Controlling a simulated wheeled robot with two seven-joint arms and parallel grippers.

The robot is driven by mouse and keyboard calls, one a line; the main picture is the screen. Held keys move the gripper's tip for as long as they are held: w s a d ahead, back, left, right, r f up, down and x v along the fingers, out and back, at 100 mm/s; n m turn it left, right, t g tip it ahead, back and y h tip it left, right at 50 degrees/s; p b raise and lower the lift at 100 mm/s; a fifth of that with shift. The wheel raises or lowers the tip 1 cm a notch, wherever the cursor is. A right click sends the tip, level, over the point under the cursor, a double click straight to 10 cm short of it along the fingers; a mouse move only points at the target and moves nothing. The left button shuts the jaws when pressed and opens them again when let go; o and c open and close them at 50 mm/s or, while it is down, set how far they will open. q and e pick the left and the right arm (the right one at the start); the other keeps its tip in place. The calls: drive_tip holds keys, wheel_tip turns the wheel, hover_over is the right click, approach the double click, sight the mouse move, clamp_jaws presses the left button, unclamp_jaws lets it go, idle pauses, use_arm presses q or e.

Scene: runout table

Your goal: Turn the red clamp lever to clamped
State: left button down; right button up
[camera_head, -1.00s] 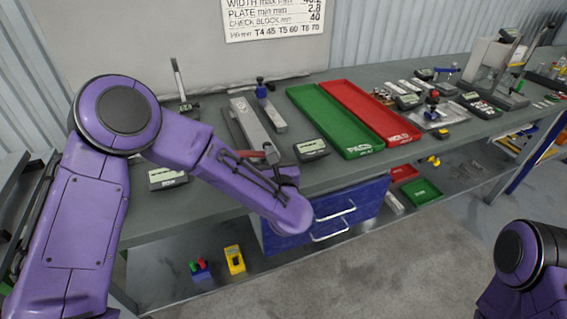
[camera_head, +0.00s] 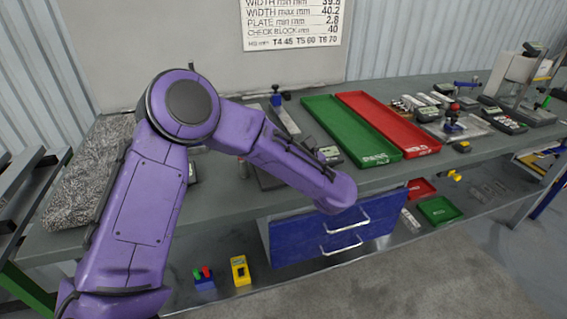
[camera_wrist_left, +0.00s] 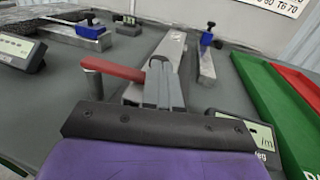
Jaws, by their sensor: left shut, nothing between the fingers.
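In the left wrist view the red clamp lever (camera_wrist_left: 116,70) lies roughly crosswise. A grey post (camera_wrist_left: 94,84) is at its left end; its right end meets my left gripper (camera_wrist_left: 160,82). The gripper's grey fingers are shut with nothing between them. They are at the lever's right end, and I cannot tell whether they touch it. A long grey metal bar (camera_wrist_left: 172,47) runs away behind the fingers. In the head view my left forearm hides the lever and the gripper. My right gripper is not in view.
A digital readout (camera_wrist_left: 252,136) is close to the right of the gripper; another readout (camera_wrist_left: 22,50) stands at left. A blue-topped bar fixture (camera_wrist_left: 207,66) stands behind. The green tray (camera_head: 336,122) and red tray (camera_head: 389,128) lie right of the arm. Blue drawers (camera_head: 290,243) are below the bench.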

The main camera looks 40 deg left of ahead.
use_arm(q)
drive_tip(key=shift+d, duration=0.1)
drive_tip(key=shift+s+d+f, duration=0.1)
drive_tip(key=shift+s+d, duration=0.05)
drive_tip(key=shift+d, duration=0.2)
drive_tip(key=b+v, duration=0.4)
drive_tip(key=v, duration=0.9)
